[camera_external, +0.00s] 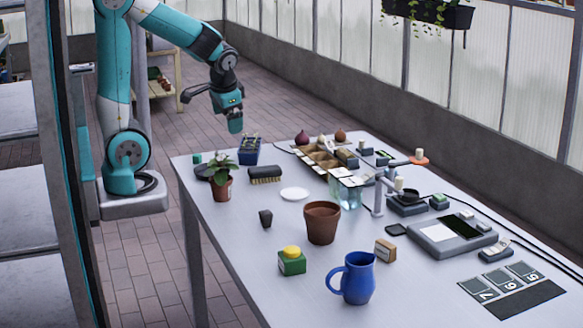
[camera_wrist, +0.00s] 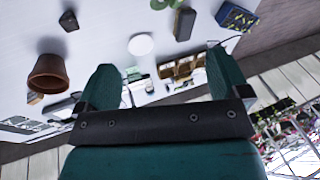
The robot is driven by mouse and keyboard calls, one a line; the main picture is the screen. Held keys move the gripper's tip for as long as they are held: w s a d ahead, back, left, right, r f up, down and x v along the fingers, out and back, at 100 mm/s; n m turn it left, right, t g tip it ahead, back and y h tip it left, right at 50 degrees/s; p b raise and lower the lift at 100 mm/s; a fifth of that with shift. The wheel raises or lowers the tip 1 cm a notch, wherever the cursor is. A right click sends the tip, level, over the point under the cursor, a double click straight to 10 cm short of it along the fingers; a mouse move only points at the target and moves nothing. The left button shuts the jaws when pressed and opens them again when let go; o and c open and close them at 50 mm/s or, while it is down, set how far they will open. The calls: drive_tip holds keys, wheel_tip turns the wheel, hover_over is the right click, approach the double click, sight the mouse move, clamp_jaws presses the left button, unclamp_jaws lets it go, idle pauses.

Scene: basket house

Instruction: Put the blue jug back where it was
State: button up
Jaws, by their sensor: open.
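The blue jug (camera_external: 356,279) stands upright on the near part of the white table (camera_external: 233,228), its handle to the left. My gripper (camera_external: 235,122) is raised beyond the table's far left edge, well away from the jug. In the wrist view my gripper (camera_wrist: 160,88) is open, with nothing between its two teal fingers. I cannot make out the jug in the wrist view.
Near the jug are a green block with a yellow button (camera_external: 292,262), a small box (camera_external: 385,250) and a terracotta pot (camera_external: 322,222). A potted plant (camera_external: 222,180), brush (camera_external: 265,174), white plate (camera_external: 294,194) and blue tray (camera_external: 249,151) stand farther back. Devices and cables line the right side.

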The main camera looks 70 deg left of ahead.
drive_tip(key=s+a+n+g, duration=0.1)
drive_tip(key=s+a+n, duration=0.5)
drive_tip(key=s, duration=0.4)
drive_tip(key=shift+s+a+g, duration=0.15)
drive_tip(key=shift+s+g, duration=0.1)
drive_tip(key=shift+g, duration=0.15)
